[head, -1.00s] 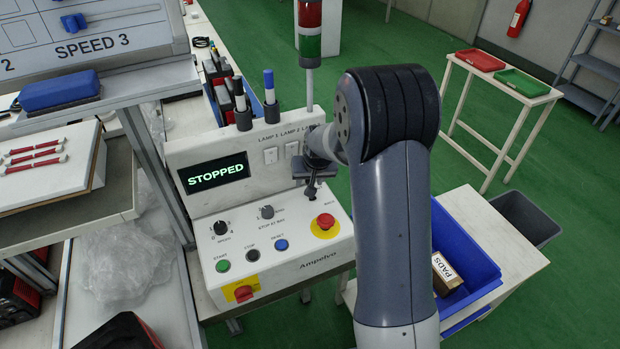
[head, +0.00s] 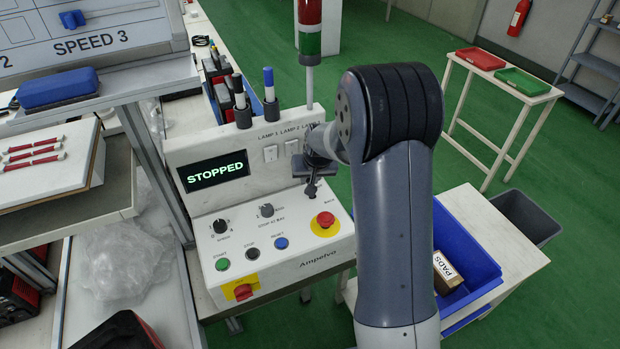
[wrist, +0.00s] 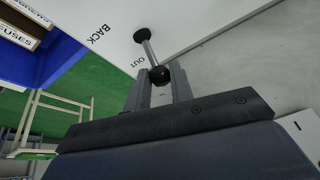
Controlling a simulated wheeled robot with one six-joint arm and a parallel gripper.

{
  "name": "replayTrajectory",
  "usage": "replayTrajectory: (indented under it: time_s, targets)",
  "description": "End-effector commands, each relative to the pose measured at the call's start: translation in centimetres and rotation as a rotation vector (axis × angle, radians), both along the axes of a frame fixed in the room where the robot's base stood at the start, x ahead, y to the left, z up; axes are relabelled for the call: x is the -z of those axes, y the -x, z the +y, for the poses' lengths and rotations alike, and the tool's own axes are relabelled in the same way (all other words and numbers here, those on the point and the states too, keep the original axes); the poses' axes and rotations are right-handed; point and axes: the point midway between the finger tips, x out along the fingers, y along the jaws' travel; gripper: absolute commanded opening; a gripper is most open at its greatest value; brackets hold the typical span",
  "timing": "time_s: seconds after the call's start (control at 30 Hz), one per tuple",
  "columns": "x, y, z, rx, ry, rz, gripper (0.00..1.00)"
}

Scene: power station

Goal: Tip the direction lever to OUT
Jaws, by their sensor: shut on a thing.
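The direction lever (wrist: 149,51) shows in the wrist view as a thin metal shaft with a round black base and a black ball knob (wrist: 160,75). The panel beside it carries the printed words BACK and OUT; OUT is close to the shaft, BACK is further left. My gripper (wrist: 160,83) is shut on the knob, with one finger on each side. In the head view my gripper (head: 313,178) is at the back right of the control box (head: 270,245), and my arm and gripper partly hide the lever. I cannot tell exactly how far the lever leans.
A red stop button (head: 325,219) sits just in front of my gripper. The display (head: 214,172) reads STOPPED. White lamp switches (head: 271,154) are on the upright panel behind. A signal tower (head: 309,40) rises behind the box. A blue bin (head: 465,255) stands to the right.

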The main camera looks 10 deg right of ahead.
Motion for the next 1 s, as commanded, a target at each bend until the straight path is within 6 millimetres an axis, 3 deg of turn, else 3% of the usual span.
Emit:
replayTrajectory:
  time_s: [1.0]
  targets:
    - [0.7,2.3,-0.5,0.001,-0.068,-0.353,0.0]
